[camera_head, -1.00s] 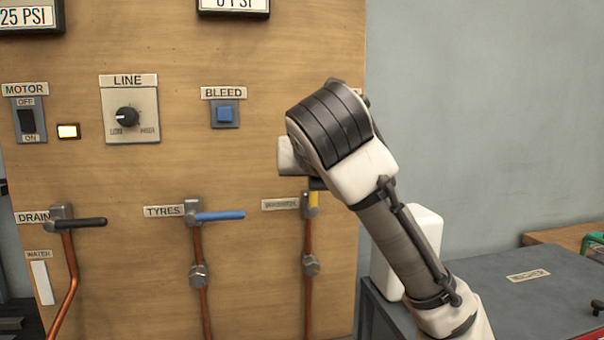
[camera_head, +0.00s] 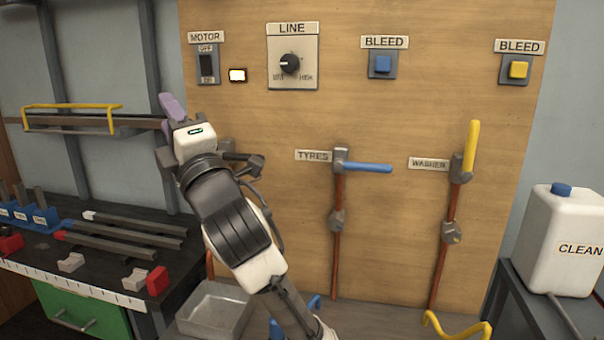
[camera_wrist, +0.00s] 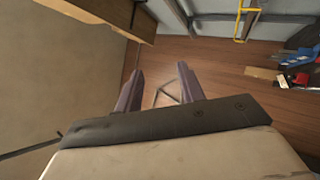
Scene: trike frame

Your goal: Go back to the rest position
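My gripper (camera_head: 172,108) is raised at the left edge of the wooden panel (camera_head: 300,118), with its purple fingers pointing up and away. It also shows in the wrist view (camera_wrist: 160,74), where the two fingers stand apart with nothing between them. The gripper is open and touches nothing that I can see. My arm crosses the lower left of the panel and hides part of it.
The panel has a blue tyres lever (camera_head: 368,167) lying sideways and a yellow washer lever (camera_head: 472,150) standing up. A black workbench (camera_head: 60,258) with bars and clamps is at left. A white jug (camera_head: 560,240) stands at right.

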